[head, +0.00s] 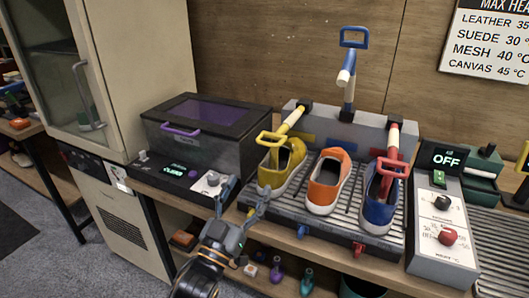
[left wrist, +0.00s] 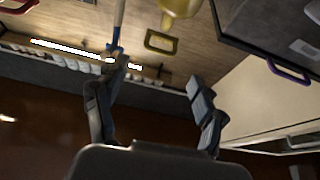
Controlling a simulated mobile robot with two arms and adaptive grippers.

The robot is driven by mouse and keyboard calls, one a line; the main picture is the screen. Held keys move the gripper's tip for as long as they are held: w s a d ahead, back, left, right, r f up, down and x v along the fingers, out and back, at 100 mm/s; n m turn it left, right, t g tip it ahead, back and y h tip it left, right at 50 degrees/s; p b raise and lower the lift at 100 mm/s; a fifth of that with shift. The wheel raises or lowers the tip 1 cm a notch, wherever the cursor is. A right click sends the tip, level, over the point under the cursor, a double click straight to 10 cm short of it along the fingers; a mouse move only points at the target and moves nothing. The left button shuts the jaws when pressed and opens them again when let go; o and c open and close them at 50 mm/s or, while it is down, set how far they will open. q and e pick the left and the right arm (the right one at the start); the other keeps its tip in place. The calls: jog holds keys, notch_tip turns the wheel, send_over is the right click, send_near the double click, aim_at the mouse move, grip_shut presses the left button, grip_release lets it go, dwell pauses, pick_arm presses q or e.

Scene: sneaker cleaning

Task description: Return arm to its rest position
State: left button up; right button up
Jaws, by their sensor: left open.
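My left gripper (head: 246,192) is open and empty in the head view. It is in front of the bench, between the dark box and the yellow sneaker. Its two open fingers also show in the left wrist view (left wrist: 158,80), with nothing between them. The yellow sneaker (head: 271,181), an orange sneaker (head: 323,187) and a blue sneaker (head: 378,211) stand on a ribbed rack (head: 316,228). My right gripper is not in view.
A dark box with a purple lid (head: 203,111) stands at left beside a tall cabinet (head: 150,60). A blue-handled tool (head: 350,70) stands behind the sneakers. A control panel (head: 445,215) reading OFF is at right. Bottles (head: 277,270) sit on the lower shelf.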

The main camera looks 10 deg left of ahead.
pick_arm(q)
jog(key=s+a+f+n+g+y, duration=0.1)
jog(key=s+a+f+g+y, duration=0.2)
jog(key=f, duration=0.5)
jog(key=s+a+f+n+g+y, duration=0.15)
jog(key=s+f+g, duration=0.25)
jog(key=f, duration=0.4)
jog(key=s+a+f+g+y, duration=0.1)
jog(key=s+a+f+g, duration=0.1)
jog(key=s+f+g, duration=0.35)
jog(key=s+a+f+g+y, duration=0.1)
jog(key=s+a+f+g, duration=0.15)
jog(key=s, duration=0.65)
jog(key=s+a+f+g, duration=0.1)
jog(key=s+f+g, duration=0.25)
jog(key=s, duration=0.35)
notch_tip(320, 180, down, 24)
jog(key=s+m+p, duration=0.1)
jog(key=s+p, duration=0.1)
jog(key=s+a+f+g+p, duration=0.1)
jog(key=s+a+f+g, duration=0.1)
jog(key=s+f, duration=1.2)
jog(key=s+a, duration=0.1)
jog(key=s, duration=0.1)
jog(key=shift+s+f+p, duration=0.3)
jog(key=shift+s+f, duration=0.05)
